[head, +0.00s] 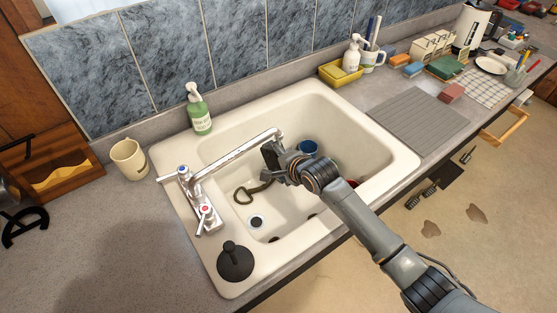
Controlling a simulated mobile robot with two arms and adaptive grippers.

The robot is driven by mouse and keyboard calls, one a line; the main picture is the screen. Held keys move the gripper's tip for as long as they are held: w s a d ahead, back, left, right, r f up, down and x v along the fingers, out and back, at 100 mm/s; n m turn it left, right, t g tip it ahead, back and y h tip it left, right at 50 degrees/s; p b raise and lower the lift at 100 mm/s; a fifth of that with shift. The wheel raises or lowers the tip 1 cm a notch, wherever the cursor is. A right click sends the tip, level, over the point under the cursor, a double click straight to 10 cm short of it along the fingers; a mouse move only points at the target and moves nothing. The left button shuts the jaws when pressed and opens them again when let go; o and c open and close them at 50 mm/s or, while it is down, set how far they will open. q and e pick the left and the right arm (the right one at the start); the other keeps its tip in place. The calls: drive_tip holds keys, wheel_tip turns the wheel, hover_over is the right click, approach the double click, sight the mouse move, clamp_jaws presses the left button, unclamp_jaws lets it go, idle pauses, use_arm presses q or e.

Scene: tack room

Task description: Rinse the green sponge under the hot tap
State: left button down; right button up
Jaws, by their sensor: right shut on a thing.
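My right gripper (273,156) reaches over the sink, at the end of the tap's spout. It is shut on a small dark greenish block, which looks like the green sponge (269,154) and is partly hidden by the fingers. The chrome tap (235,155) stands at the sink's left rim, its spout pointing over the basin. Its hot lever (204,212) has a red mark and is nearest the front; the cold lever (178,174) has a blue mark. I see no water running. My left gripper is not in view.
In the white sink (345,110) lie a blue cup (308,148), a brownish looped thing (255,191) and something red, partly hidden. A black plunger-like stopper (235,261) stands on the front-left rim. A green soap bottle (199,112) and a cream mug (129,159) stand behind and left.

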sight(275, 167)
drive_tip(key=shift+s+d+p, duration=0.5)
drive_tip(key=shift+s+p, duration=0.2)
drive_tip(key=shift+p, duration=0.05)
drive_tip(key=shift+s+d+p, duration=0.5)
drive_tip(key=shift+s+p, duration=0.2)
drive_tip(key=shift+p, duration=0.05)
drive_tip(key=shift+w+a, duration=0.15)
drive_tip(key=shift+w, duration=0.05)
drive_tip(key=shift+w+a, duration=0.3)
drive_tip(key=shift+w, duration=0.15)
drive_tip(key=shift+w+a, duration=0.1)
idle(0.4)
drive_tip(key=shift+d+r, duration=0.1)
drive_tip(key=shift+d, duration=0.8)
drive_tip(key=s+d+p, duration=0.1)
drive_tip(key=d+p, duration=0.1)
drive_tip(key=d, duration=0.6)
drive_tip(key=shift+s+p, duration=0.3)
